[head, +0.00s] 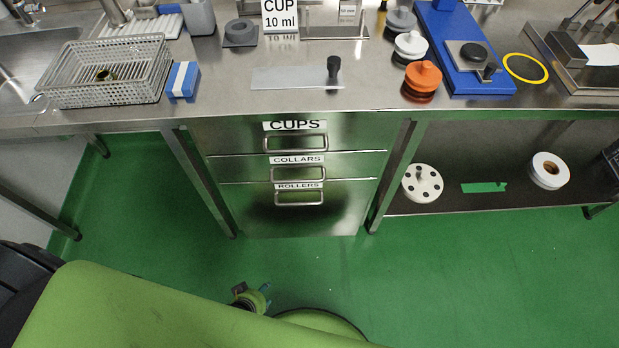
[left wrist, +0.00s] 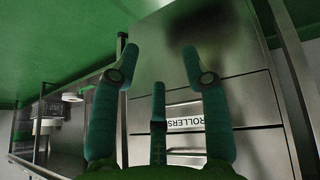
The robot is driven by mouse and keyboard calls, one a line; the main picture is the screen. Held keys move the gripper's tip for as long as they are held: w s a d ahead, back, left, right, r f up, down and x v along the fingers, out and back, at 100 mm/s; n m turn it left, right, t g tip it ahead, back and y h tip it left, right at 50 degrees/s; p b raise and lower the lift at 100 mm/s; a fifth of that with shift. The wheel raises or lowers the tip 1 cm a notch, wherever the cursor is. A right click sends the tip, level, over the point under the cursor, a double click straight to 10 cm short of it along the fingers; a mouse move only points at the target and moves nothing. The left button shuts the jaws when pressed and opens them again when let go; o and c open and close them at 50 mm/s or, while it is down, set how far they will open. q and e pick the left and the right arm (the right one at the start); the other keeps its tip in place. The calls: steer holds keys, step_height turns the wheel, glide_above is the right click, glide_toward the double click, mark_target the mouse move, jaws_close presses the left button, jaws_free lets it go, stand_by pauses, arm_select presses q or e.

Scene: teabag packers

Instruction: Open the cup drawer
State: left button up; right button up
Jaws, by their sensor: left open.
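The cup drawer (head: 228,134), labelled CUPS, is the top drawer of the steel unit under the bench and is shut. Its bar handle (head: 296,143) hangs below the label. My left gripper (head: 266,292) is low over the floor in front of the unit, well apart from the handle and partly hidden by my arm. In the left wrist view my left gripper (left wrist: 160,52) is open, with nothing between its teal fingers. The rollers drawer, with its ROLLERS label (left wrist: 185,122), shows beyond the fingers. My right gripper is not in view.
The collars drawer (head: 230,168) and the rollers drawer (head: 240,208) below are shut. Steel legs (head: 203,178) flank the unit. A lower shelf (head: 450,203) with a white disc (head: 422,183) is at the right. Green floor (head: 440,280) in front is clear.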

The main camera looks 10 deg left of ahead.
arm_select(q)
steer(key=w+d+r+n+t+b, duration=0.2)
steer(key=w+r+n+t+b, duration=0.15)
steer(key=w, duration=0.65)
steer(key=n+t+h+b, duration=0.2)
steer(key=n+t+b, duration=0.5)
steer(key=n+t, duration=0.35)
glide_toward(295, 152)
steer(key=f+x, duration=0.1)
steer(key=x, duration=0.5)
steer(key=r+x, duration=0.1)
steer(key=x, duration=0.2)
steer(key=shift+w+p, duration=0.15)
steer(key=shift+p, duration=0.2)
steer(key=shift+w+r, duration=0.1)
steer(key=shift+w, duration=0.5)
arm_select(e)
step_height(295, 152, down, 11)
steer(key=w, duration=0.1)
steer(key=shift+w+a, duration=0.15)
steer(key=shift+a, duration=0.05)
arm_select(q)
jaws_close()
